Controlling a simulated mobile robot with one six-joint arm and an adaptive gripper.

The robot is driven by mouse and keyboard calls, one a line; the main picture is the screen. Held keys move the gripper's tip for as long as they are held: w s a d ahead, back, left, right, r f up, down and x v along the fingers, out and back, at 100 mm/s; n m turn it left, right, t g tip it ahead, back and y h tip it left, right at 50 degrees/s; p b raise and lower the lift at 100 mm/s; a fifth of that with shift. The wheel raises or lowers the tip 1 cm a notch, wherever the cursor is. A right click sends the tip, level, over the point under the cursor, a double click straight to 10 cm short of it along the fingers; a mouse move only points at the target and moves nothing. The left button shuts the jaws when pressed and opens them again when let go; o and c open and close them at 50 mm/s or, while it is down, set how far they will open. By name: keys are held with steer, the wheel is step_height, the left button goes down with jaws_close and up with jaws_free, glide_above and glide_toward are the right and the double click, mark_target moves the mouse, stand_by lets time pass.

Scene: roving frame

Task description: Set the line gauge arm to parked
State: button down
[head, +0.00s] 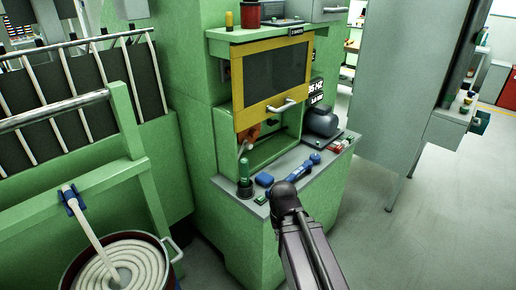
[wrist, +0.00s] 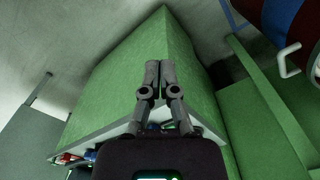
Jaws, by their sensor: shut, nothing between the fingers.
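My gripper (wrist: 159,66) shows in the wrist view with its two grey fingers together and nothing between them. It points along a green cabinet face. In the head view my dark arm reaches up to the front of the green machine (head: 215,170), and hides the gripper. The machine has a yellow-framed door (head: 270,80) with a pale handle, standing over an open recess. An orange-brown part (head: 249,135) shows inside the recess at the left. I cannot tell which part is the line gauge arm.
The grey ledge (head: 228,184) holds a dark green upright piece (head: 245,178), blue items (head: 264,180) and a motor (head: 321,121). A drum of coiled sliver (head: 112,270) stands at lower left. A grey cabinet (head: 405,90) stands at right. The floor between is clear.

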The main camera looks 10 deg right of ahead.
steer(key=shift+a, duration=0.1)
steer(key=w+a+m+t+y+b, duration=0.1)
steer(key=w+m+t+b, duration=0.1)
steer(key=w, duration=0.5)
steer(key=w+a+f+m+t+y+b, duration=0.1)
steer(key=w+m+t+y+b, duration=0.1)
steer(key=w, duration=0.4)
steer(key=w+a+f+m+t+y+b, duration=0.1)
steer(key=w+m+t+y+b, duration=0.1)
steer(key=w+m, duration=0.2)
steer(key=shift+w+a, duration=0.1)
steer(key=shift+w, duration=1.7)
steer(key=w+d+m+t+b, duration=0.1)
steer(key=w+m, duration=0.1)
steer(key=w, duration=0.1)
steer(key=w+d+r+m+t+y+b, duration=0.1)
steer(key=w+m+t, duration=0.1)
steer(key=w, duration=0.2)
steer(key=w+d+r+m+t+b, duration=0.1)
steer(key=w+m, duration=0.1)
steer(key=w, duration=0.1)
steer(key=shift+w+d+r+t+y+b, duration=0.1)
steer(key=shift+w+d+t+y+b, duration=0.1)
steer(key=shift+w+t+y+b, duration=0.15)
steer(key=w+d+r+m+t+h+b, duration=0.1)
steer(key=w+d+r+m+t+b, duration=0.1)
steer(key=w+d+m+t, duration=0.2)
steer(key=w+d+m, duration=0.2)
steer(key=w+m, duration=0.1)
steer(key=shift+r, duration=0.3)
